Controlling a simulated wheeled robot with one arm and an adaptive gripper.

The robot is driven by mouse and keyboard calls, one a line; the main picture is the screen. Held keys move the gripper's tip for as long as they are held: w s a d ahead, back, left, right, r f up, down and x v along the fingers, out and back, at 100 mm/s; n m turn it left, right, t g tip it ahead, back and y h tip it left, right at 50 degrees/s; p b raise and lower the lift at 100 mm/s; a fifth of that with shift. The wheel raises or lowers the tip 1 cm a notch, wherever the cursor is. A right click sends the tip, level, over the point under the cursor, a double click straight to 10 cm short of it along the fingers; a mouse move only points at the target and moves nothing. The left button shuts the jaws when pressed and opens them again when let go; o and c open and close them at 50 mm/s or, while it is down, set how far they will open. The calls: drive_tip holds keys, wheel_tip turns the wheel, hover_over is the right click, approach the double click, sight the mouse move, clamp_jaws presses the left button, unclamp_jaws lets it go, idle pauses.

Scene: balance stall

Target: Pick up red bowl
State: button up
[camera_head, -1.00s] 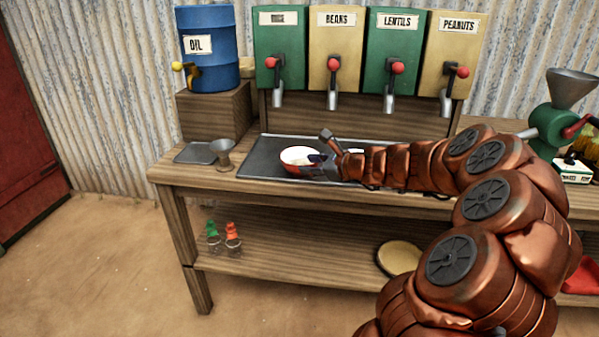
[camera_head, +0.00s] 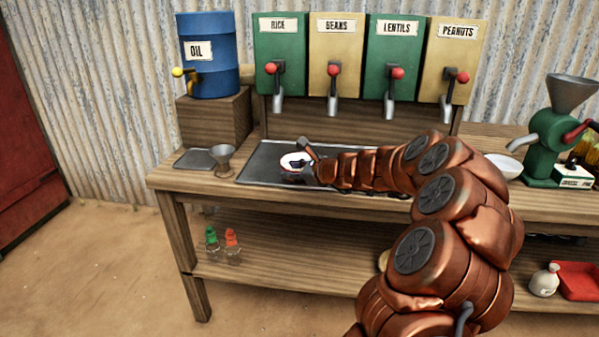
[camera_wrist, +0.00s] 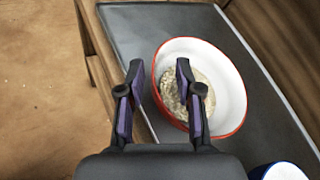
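The red bowl (camera_wrist: 231,75) has a white inside and holds a pale grainy heap. It stands on a dark tray (camera_wrist: 130,28) in the wrist view. My gripper (camera_wrist: 159,69) is open. Its left finger shows outside the bowl's left rim and its right finger shows over the inside, with the rim between them in the picture. I cannot tell how high the tips are or whether they touch. In the head view the bowl (camera_head: 290,158) is partly hidden by my gripper (camera_head: 305,160).
A blue-rimmed white vessel (camera_wrist: 284,172) is close by at the wrist view's lower right. A metal cup (camera_head: 222,158) stands left of the tray. Dispensers (camera_head: 335,65) hang behind. A white bowl (camera_head: 503,166) and a green grinder (camera_head: 548,150) are at right.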

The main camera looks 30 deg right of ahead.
clamp_jaws()
idle(0.5)
